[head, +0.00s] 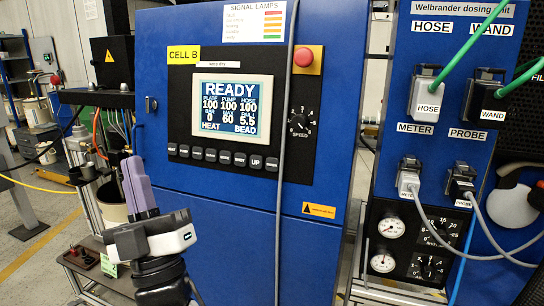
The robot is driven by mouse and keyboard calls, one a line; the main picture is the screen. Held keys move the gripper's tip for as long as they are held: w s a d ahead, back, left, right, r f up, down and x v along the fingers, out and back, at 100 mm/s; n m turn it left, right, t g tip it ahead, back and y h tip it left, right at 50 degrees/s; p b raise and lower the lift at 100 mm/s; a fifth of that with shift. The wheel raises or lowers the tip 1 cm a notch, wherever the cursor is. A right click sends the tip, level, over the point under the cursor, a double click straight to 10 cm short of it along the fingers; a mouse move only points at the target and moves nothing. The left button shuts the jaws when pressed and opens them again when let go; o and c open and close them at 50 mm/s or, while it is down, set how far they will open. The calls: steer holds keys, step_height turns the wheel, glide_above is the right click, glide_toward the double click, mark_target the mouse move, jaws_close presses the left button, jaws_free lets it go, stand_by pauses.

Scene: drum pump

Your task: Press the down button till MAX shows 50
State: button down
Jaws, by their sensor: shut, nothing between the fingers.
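The control panel's display (232,106) reads READY, with 100, 100, 100 in one row and 0, 60, 5.5 below it. HEAT and BEAD stand at the bottom. The small label over the 60 is too fine to read surely. A row of dark buttons runs under the display. The UP button (256,162) is readable; the rightmost button (271,164) beside it appears to be DOWN. My gripper (134,162), with purple fingers pointing up, is shut and empty at lower left.
A red knob (304,57) and a speed dial (301,122) sit right of the display. The dosing unit (390,150) with plugs, hoses and gauges stands further right.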

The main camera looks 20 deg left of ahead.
mark_target(273, 165)
steer(key=w+d+f+m+t+h+p, duration=0.1)
steer(key=w+d+f+h, duration=0.3)
steer(key=w+h, duration=0.4)
steer(key=w+d+f+m+t+h+p, duration=0.1)
steer(key=w+d+f+m+t+h, duration=0.2)
steer(key=w+h, duration=0.5)
steer(key=d+f+t+h, duration=0.1)
steer(key=d+h, duration=0.1)
steer(key=h, duration=0.1)
steer(key=shift+d+m+h, duration=0.25)
steer(key=shift+m+h, duration=0.05)
steer(key=shift+m, duration=0.1)
steer(key=shift+w, duration=0.25)
steer(key=shift+w+d+f, duration=0.1)
steer(key=shift+w+f, duration=0.15)
steer(key=shift+w, duration=1.15)
steer(key=shift+w+f, duration=0.25)
steer(key=shift+w, duration=1.1)
steer(key=shift+w+d+f, duration=0.1)
steer(key=shift+w+f, duration=0.15)
steer(key=shift+w, duration=1.15)
steer(key=shift+w, duration=0.1)
steer(key=shift+w+f, duration=0.1)
steer(key=shift+w, duration=0.25)
